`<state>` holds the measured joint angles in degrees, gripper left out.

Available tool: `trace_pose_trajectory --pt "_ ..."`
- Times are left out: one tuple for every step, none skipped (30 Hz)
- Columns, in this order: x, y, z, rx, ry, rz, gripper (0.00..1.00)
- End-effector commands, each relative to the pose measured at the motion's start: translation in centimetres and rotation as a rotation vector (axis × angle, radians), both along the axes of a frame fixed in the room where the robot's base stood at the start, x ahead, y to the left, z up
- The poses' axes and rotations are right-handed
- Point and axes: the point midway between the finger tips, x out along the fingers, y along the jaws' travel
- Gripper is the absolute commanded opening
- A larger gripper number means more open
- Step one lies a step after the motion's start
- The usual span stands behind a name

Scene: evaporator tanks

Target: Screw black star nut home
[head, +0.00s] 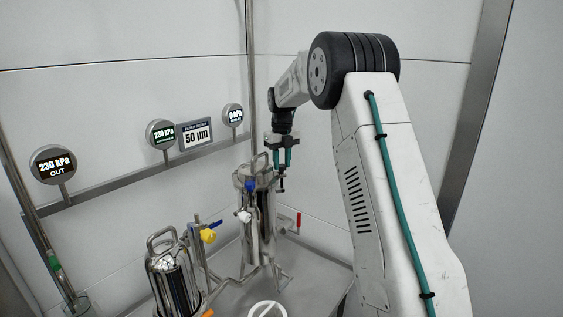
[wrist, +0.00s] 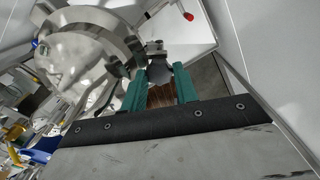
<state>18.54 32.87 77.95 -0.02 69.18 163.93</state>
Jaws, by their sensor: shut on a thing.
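The black star nut (wrist: 160,74) shows in the wrist view as a dark, partly hidden shape between the fingertips, at the rim of the tall steel filter housing (wrist: 85,50). My gripper (head: 283,163) points down at the right side of this tall housing (head: 262,225) in the head view. Its teal fingers, also seen in the wrist view (wrist: 159,80), are shut on the nut. A dark bolt-like piece shows just below the fingers in the head view. How far the nut is threaded on cannot be told.
A shorter steel housing (head: 173,285) stands at the front left, with a yellow-handled valve (head: 208,235) beside it. A red-handled valve (head: 298,222) sticks out right of the tall housing.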

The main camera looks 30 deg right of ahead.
Motion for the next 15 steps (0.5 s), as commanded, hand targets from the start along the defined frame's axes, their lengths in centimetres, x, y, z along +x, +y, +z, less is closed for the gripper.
trace_pose_trajectory --pt "0.0 -0.03 0.08 0.0 -0.001 -0.02 0.07" --pt "-0.01 -0.02 0.07 0.0 -0.001 -0.031 0.07" --pt "-0.01 -0.02 0.08 0.0 -0.001 -0.045 0.07" --pt "-0.01 -0.02 0.07 0.0 -0.001 -0.053 0.07" --pt "-0.01 -0.02 0.07 0.0 -0.001 -0.06 0.07" --pt "-0.01 -0.02 0.07 0.0 -0.001 -0.07 0.07" --pt "-0.01 -0.02 0.07 0.0 -0.001 -0.075 0.07" --pt "-0.01 -0.02 0.07 0.0 -0.001 -0.079 0.07" --pt "-0.01 -0.01 0.07 0.0 -0.001 -0.084 0.07" --pt "-0.01 -0.01 0.07 0.0 -0.001 -0.087 0.07" --pt "-0.01 -0.01 0.07 0.0 -0.001 -0.089 0.07" --pt "-0.01 -0.01 0.07 0.0 -0.001 -0.091 0.07" --pt "-0.01 -0.01 0.07 0.0 -0.001 -0.092 0.07" --pt "-0.01 0.0 0.07 0.0 -0.001 -0.093 0.07" --pt "-0.01 0.0 0.07 0.0 -0.001 -0.093 0.07"
